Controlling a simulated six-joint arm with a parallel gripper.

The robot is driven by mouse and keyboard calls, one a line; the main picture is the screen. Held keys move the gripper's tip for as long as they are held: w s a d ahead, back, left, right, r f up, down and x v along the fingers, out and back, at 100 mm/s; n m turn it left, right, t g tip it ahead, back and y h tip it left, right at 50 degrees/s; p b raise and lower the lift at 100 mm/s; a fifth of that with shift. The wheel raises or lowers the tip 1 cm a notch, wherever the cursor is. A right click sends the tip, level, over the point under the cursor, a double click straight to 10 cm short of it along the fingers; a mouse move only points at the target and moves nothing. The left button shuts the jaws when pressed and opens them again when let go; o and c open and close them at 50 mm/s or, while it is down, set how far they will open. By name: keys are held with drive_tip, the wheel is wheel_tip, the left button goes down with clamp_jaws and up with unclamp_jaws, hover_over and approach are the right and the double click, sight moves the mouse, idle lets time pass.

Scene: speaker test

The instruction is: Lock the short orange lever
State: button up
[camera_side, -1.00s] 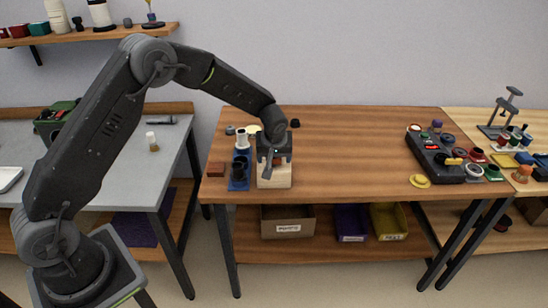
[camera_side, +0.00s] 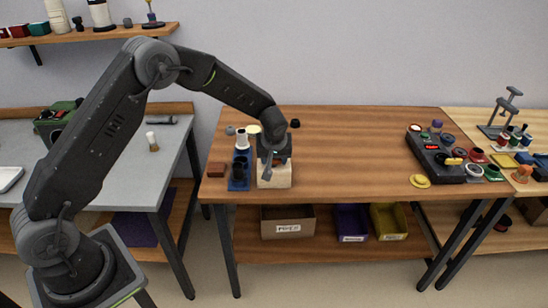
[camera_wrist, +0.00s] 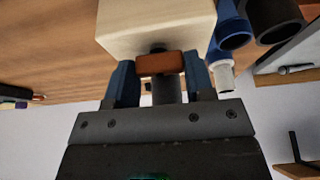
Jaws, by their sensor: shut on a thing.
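A pale wooden block (camera_side: 274,179) stands near the left front of the wooden table. The short orange lever (camera_wrist: 160,63) shows on the block's near face in the wrist view, in front of a dark pivot. The block also fills the upper middle of that view (camera_wrist: 150,22). My gripper (camera_wrist: 160,78) has one blue-grey finger on each side of the lever and is shut on it. In the side view my gripper (camera_side: 272,160) is at the block and hides most of the lever.
A blue holder (camera_side: 238,184) with dark and white cylinders stands close to the left of the block. A dark control box (camera_side: 436,160) and yellow disc (camera_side: 420,181) are at the right. The table's middle is clear.

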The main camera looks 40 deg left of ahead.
drive_tip(key=shift+m+t+h, duration=0.4)
drive_tip(key=shift+m+h, duration=0.1)
drive_tip(key=shift+m, duration=1)
drive_tip(key=o, duration=0.9)
drive_tip(key=v, duration=1.3)
drive_tip(key=shift+s+d+r, duration=0.1)
drive_tip(key=shift+r, duration=0.25)
